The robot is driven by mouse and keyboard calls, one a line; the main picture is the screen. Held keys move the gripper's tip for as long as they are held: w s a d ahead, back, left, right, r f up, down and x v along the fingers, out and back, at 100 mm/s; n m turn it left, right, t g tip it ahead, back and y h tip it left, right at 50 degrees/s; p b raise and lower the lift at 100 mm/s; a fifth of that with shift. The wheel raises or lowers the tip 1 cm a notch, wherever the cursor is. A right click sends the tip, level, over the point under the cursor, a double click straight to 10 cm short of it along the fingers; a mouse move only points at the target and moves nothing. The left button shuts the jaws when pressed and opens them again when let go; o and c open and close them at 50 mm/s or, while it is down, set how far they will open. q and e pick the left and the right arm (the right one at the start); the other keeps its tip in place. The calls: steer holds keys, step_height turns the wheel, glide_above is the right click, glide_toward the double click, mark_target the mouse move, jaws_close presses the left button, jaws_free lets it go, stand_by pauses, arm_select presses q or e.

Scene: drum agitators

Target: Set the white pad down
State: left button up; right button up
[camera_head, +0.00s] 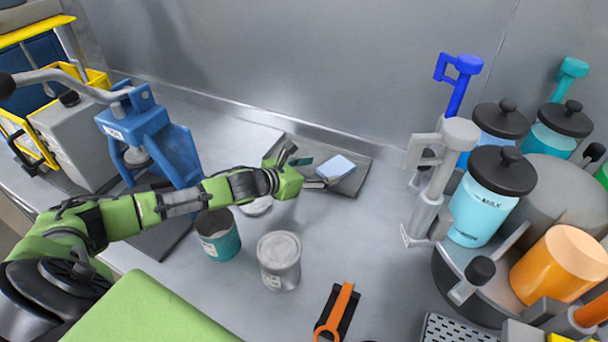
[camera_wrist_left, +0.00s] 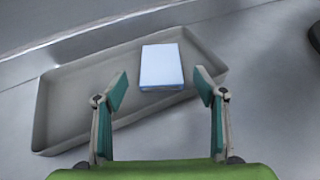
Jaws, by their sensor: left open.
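The white pad (camera_head: 335,168) is a small pale block that lies in a shallow grey tray (camera_head: 352,185) near the back wall. In the left wrist view the pad (camera_wrist_left: 162,66) sits on the tray floor (camera_wrist_left: 75,100), towards its right part. My left gripper (camera_head: 302,172) is at the tray's left side. In the left wrist view its two fingertips (camera_wrist_left: 160,88) are spread apart, one on each side of the pad's near end, with gaps between them and the pad. It holds nothing. My right gripper is not in view.
A teal can (camera_head: 219,236) and a grey can (camera_head: 279,262) stand in front of my left arm. A blue press (camera_head: 150,135) stands at the left. An orange-handled tool (camera_head: 337,312) lies at the front. Lidded jars (camera_head: 482,205) crowd the right.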

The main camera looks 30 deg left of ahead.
arm_select(q)
steer(key=b+v, duration=0.1)
steer(key=v, duration=0.4)
steer(key=shift+s+a+f, duration=0.1)
steer(key=shift+s, duration=0.05)
steer(key=shift+s+r, duration=0.35)
steer(key=shift+s, duration=0.1)
steer(key=shift+a, duration=0.1)
